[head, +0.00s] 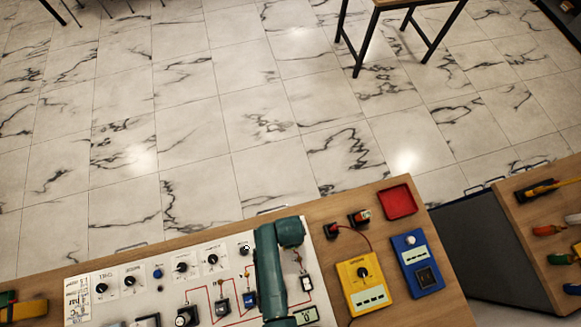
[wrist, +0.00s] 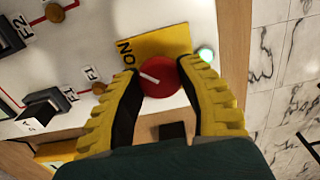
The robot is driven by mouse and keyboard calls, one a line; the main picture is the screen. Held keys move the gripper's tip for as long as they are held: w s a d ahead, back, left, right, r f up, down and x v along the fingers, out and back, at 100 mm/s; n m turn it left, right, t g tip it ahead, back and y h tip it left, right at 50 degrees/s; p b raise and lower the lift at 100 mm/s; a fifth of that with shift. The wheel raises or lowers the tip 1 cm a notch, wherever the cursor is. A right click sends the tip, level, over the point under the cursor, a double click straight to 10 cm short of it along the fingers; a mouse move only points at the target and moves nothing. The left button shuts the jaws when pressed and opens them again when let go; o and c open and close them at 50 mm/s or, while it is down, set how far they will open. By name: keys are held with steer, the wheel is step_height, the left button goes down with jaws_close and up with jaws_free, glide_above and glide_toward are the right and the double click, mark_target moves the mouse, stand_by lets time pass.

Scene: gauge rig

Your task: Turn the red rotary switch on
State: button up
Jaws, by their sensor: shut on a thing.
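The red rotary switch (wrist: 165,84) is a round red knob with a white pointer line, seen in the wrist view. The line runs from near its middle toward the left and slightly up. A yellow plate (wrist: 160,45) marked "ON" lies behind it, with the lettering up and left of the knob. My gripper (wrist: 159,69) has its yellow fingers on both sides of the knob and is shut on it. In the head view my teal arm covers this area, so the switch and fingers are hidden there.
The white panel (head: 95,312) carries several black knobs and red lines. A yellow box (head: 352,272), a blue box (head: 409,244) and a red tray (head: 397,202) stand right of my arm.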

steer(key=shift+s+f, duration=0.1)
steer(key=shift+f, duration=0.05)
steer(key=o, duration=1.2)
steer(key=shift+o, duration=0.2)
step_height(320, 180, up, 12)
